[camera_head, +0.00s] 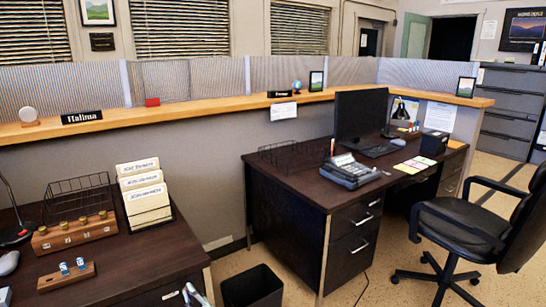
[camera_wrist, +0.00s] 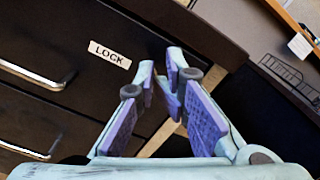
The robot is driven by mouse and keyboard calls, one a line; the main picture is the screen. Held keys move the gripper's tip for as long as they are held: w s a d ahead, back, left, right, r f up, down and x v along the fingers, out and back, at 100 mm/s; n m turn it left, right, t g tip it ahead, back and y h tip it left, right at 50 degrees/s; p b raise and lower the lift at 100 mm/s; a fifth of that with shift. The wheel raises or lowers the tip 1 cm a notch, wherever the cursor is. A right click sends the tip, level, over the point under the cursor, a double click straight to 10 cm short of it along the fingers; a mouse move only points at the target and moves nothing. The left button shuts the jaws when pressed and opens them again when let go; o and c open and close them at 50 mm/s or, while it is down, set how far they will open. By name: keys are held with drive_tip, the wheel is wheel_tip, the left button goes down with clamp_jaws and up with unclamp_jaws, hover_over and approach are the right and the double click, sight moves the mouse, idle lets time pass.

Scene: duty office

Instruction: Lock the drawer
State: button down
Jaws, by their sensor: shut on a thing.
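In the wrist view, the dark front of a desk carries an upper drawer (camera_wrist: 75,85) with a metal handle (camera_wrist: 35,76). A white label reading LOCK (camera_wrist: 110,54) is at the upper right of this front. My gripper (camera_wrist: 168,88) is right of the label, its fingers drawn together around a small thing between the tips. The fingers mostly hide that thing, and I cannot tell what it is. No lock cylinder shows clearly. In the head view, part of my gripper (camera_head: 195,296) appears at the bottom edge, beside the near desk (camera_head: 165,250).
A lower handle (camera_wrist: 28,150) sits below the drawer. On the near desk stand a file holder (camera_head: 145,195), a wooden stand (camera_head: 72,233) and a wire basket (camera_head: 78,193). A black bin (camera_head: 252,288) is on the floor to the right. The office chair (camera_head: 465,225) is farther right.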

drive_tip(key=shift+s+d+f, duration=0.1)
drive_tip(key=shift+f, duration=0.05)
drive_tip(key=v, duration=0.5)
drive_tip(key=shift+s, duration=0.4)
